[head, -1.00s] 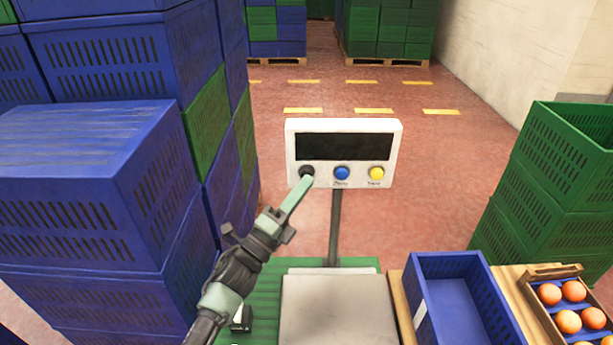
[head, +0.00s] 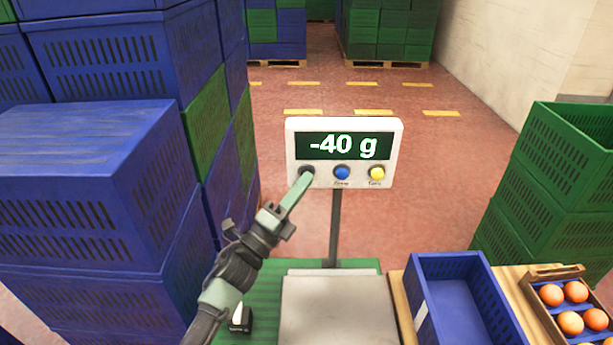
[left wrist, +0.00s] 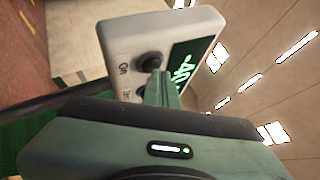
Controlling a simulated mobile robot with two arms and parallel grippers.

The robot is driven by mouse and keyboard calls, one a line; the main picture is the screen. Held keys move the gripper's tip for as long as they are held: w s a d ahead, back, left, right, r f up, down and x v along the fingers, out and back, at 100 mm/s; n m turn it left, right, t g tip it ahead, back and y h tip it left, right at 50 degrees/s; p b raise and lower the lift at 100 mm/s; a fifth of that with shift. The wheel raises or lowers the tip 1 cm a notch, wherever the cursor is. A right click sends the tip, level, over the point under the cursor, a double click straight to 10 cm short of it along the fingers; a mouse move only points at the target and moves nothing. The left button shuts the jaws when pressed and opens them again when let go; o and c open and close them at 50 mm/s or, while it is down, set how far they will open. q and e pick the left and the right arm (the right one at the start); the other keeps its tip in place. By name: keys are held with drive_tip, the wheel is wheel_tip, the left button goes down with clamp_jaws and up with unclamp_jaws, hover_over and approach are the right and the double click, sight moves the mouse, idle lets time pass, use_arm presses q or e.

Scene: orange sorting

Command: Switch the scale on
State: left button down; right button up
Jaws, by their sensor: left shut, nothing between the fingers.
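The scale's white display head (head: 397,150) stands on a dark post above the bare weighing plate (head: 338,308). Its screen (head: 345,147) is lit and reads "-40 g". Below the screen are a black button (head: 305,170), a blue button (head: 342,173) and a yellow button (head: 377,174). My left gripper (head: 305,178) is shut and empty, its tip at the black button and seemingly touching it. In the left wrist view the shut fingers (left wrist: 160,88) reach the black button (left wrist: 149,61), beside the label "On". My right gripper is not in view.
A blue crate (head: 418,275) stands right of the plate, looking empty. A wooden box (head: 541,275) with several oranges (head: 570,322) is further right. Blue crates (head: 75,150) are stacked close on the left, green crates (head: 560,205) on the right.

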use_arm(q)
drive_tip(key=shift+s+p, duration=0.4)
drive_tip(key=shift+s, duration=0.55)
drive_tip(key=s+p, duration=0.1)
drive_tip(key=s, duration=0.4)
drive_tip(key=shift+p, duration=0.35)
idle(0.5)
